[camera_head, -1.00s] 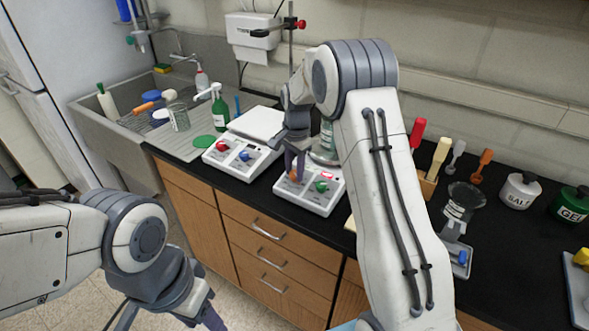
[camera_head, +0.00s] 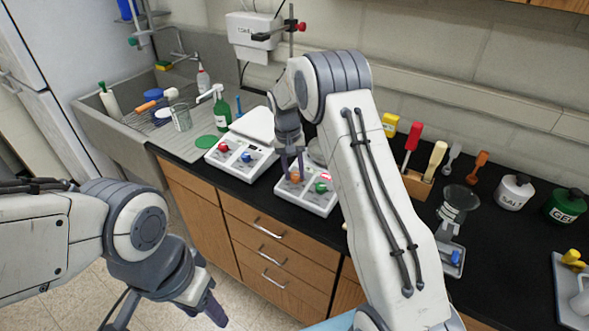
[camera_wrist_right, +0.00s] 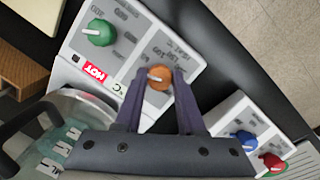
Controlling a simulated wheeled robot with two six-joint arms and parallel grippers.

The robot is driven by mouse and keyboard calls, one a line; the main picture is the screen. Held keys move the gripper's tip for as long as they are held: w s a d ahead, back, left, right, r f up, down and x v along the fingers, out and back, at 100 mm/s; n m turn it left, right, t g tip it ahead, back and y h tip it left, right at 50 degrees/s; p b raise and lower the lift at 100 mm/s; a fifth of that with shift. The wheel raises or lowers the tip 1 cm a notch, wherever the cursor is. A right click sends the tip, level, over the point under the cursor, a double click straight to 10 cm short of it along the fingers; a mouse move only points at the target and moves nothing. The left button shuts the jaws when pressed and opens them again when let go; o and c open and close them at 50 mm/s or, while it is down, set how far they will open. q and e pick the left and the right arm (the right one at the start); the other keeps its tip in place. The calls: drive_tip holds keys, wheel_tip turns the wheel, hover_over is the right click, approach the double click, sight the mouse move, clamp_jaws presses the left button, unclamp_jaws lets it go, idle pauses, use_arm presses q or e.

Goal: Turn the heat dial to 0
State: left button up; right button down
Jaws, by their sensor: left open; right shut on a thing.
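The orange dial (camera_wrist_right: 158,77) is on the front panel of a white hot plate (camera_head: 318,205), beside a green dial (camera_wrist_right: 99,32). The orange dial's pale pointer mark faces left in the right wrist view. My right gripper (camera_wrist_right: 156,74) is shut on the orange dial, one finger on each side. In the head view the right gripper (camera_head: 292,178) reaches down onto this panel, and my forearm hides part of the hot plate. My left gripper (camera_head: 213,312) is open and empty, low over the floor in front of the drawers; its tips are near the bottom edge.
A second white device (camera_head: 235,158) with red and blue knobs stands just left. A glass vessel (camera_wrist_right: 60,145) stands close to the right gripper. A green spray bottle (camera_head: 221,108) and sink are further left. Jars (camera_head: 515,192) stand on the black counter at right.

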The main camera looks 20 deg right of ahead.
drive_tip(key=shift+n, duration=1.1)
drive_tip(key=shift+w, duration=0.1)
drive_tip(key=c, duration=0.5)
unclamp_jaws()
drive_tip(key=shift+r, duration=0.15)
wheel_tip(320, 180, up, 10)
drive_tip(key=a+b, duration=0.1)
drive_tip(key=b, duration=0.1)
drive_tip(key=shift+w+a, duration=0.3)
drive_tip(key=shift+a+r, duration=0.1)
